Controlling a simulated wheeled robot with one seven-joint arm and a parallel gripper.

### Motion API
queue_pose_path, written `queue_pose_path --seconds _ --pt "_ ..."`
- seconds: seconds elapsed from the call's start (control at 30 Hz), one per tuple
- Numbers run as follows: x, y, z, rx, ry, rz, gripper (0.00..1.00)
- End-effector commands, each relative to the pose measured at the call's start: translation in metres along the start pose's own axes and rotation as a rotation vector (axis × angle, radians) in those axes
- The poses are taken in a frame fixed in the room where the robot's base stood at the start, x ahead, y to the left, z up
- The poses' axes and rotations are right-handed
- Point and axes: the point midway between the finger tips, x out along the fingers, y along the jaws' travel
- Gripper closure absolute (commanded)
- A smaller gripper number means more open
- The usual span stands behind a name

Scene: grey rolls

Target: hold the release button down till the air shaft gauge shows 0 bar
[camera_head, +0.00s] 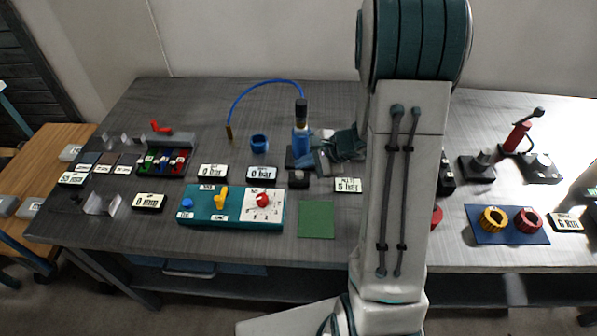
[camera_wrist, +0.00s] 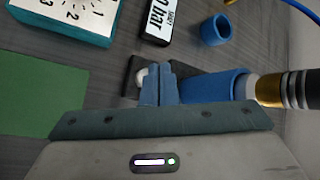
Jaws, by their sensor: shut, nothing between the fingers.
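The blue air shaft (camera_wrist: 212,88) with a brass collar and black end lies across the wrist view, partly behind my fingers. In the head view the blue and black shaft (camera_head: 300,138) stands upright. A dark block (camera_wrist: 131,80) carries a pale round button (camera_wrist: 142,74). The block (camera_head: 298,179) also shows in the head view, in front of the shaft. My gripper (camera_wrist: 158,70) is shut and empty, its tips beside the button; contact cannot be told. In the head view my gripper (camera_head: 322,158) is right of the shaft. A gauge (camera_head: 262,174) left of the block appears to read 0 bar; its small label is unclear.
Another display (camera_head: 347,185) reads 5 bar. A teal control panel (camera_head: 232,208) and a green mat (camera_head: 317,220) lie in front. A blue ring (camera_head: 259,143) and a blue hose (camera_head: 262,84) are behind. My arm hides part of the table right of centre.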

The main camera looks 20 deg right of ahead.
Motion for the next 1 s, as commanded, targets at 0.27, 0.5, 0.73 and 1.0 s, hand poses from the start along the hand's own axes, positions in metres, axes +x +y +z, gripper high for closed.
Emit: queue_pose_path --seconds 0.27,0.5,0.73,1.0 --pt "-0.018 -0.013 0.013 -0.001 0.000 -0.001 1.00" --pt "-0.034 -0.025 0.025 -0.001 0.000 -0.002 1.00" --pt "-0.034 -0.025 0.025 0.000 0.000 0.000 1.00" --pt "-0.034 -0.025 0.025 0.000 0.000 0.000 1.00"
